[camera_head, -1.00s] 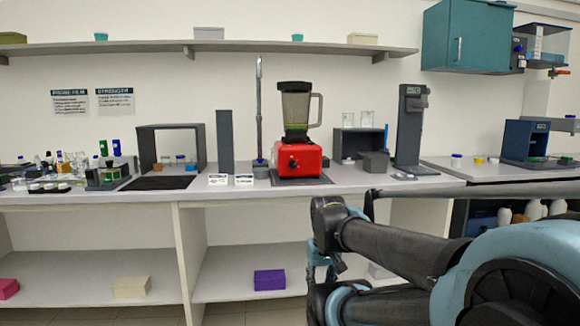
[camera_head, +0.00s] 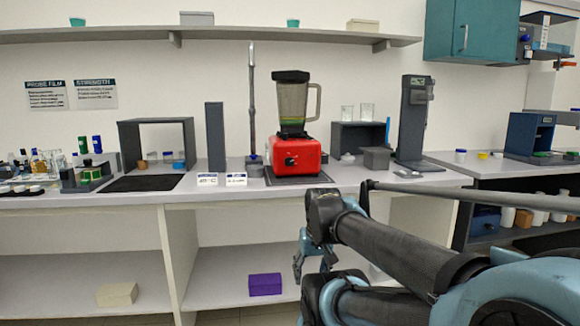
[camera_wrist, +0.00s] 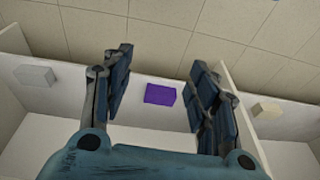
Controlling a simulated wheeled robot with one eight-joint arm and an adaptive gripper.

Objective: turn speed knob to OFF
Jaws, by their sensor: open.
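The speed knob (camera_head: 290,161) is a small dark dial on the front of the red blender base (camera_head: 308,158). Its pointer setting is too small to read. The blender stands on a dark mat on the bench, with a clear jug (camera_head: 291,103) and black lid on top. My gripper (camera_head: 312,268) hangs below the bench edge, in front of the lower shelf, well below and apart from the knob. In the wrist view my gripper (camera_wrist: 158,90) is open and empty, its fingers spread wide. The knob is not in the wrist view.
A purple box (camera_head: 265,284) lies on the lower shelf; it also shows between my fingers in the wrist view (camera_wrist: 160,94). A metal stand (camera_head: 252,110) rises behind. The bench edge lies between gripper and knob.

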